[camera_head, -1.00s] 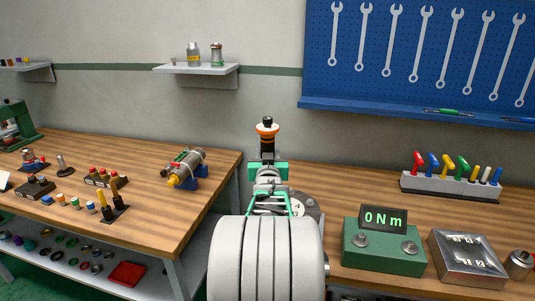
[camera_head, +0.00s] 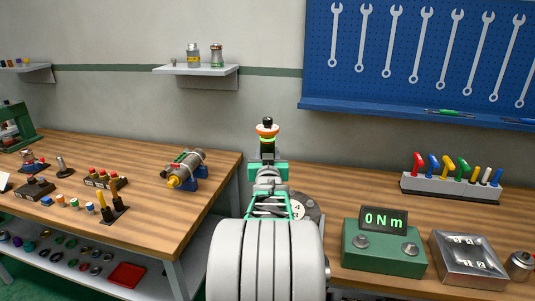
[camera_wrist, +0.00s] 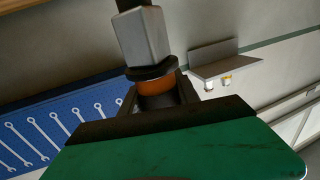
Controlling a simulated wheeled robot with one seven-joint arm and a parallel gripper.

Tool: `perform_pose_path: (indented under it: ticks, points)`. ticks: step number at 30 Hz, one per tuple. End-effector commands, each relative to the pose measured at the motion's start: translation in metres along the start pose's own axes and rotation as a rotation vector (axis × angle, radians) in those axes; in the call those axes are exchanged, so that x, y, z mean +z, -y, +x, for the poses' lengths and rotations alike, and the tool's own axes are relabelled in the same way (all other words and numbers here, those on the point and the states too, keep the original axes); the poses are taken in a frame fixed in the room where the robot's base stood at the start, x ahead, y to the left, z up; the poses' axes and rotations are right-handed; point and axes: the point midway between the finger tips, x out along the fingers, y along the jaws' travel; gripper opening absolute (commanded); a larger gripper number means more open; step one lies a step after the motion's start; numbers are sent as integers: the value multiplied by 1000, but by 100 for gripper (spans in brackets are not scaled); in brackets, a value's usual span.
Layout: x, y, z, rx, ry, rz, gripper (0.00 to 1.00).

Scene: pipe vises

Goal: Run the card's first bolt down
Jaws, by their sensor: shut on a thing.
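My gripper (camera_head: 267,155) is in the middle of the head view, above the right bench, shut on an upright tool (camera_head: 267,129) with an orange collar and black top. A thin green band shows below the collar. In the wrist view the tool (camera_wrist: 156,86) shows its orange band, a black collar and a grey square block. A grey round plate (camera_head: 306,207) marked 4 lies behind my arm, mostly hidden. No bolt can be made out on it. A green box (camera_head: 384,250) has a display (camera_head: 384,220) reading 0 Nm. I cannot make out the card.
A grey metal box (camera_head: 467,255) stands right of the green box. A rack of coloured-handled tools (camera_head: 450,187) stands at the back right. The left bench (camera_head: 145,218) holds a cylinder on a blue stand (camera_head: 187,168) and several small parts. Wrenches hang on a blue board (camera_head: 420,85).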

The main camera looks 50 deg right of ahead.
Motion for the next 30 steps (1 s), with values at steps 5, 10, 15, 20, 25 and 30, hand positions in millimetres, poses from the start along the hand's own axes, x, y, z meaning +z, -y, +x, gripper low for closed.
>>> perform_pose_path:
  ticks: [5,10,15,20,25,30]
  points:
    - [-16,0,0,0,-6,0,0]
    - [-29,0,0,0,-11,0,0]
    - [-42,0,0,0,-15,0,0]
    - [-50,0,0,0,-16,0,0]
    - [-51,0,0,0,-16,0,0]
    - [-51,0,0,0,-17,0,0]
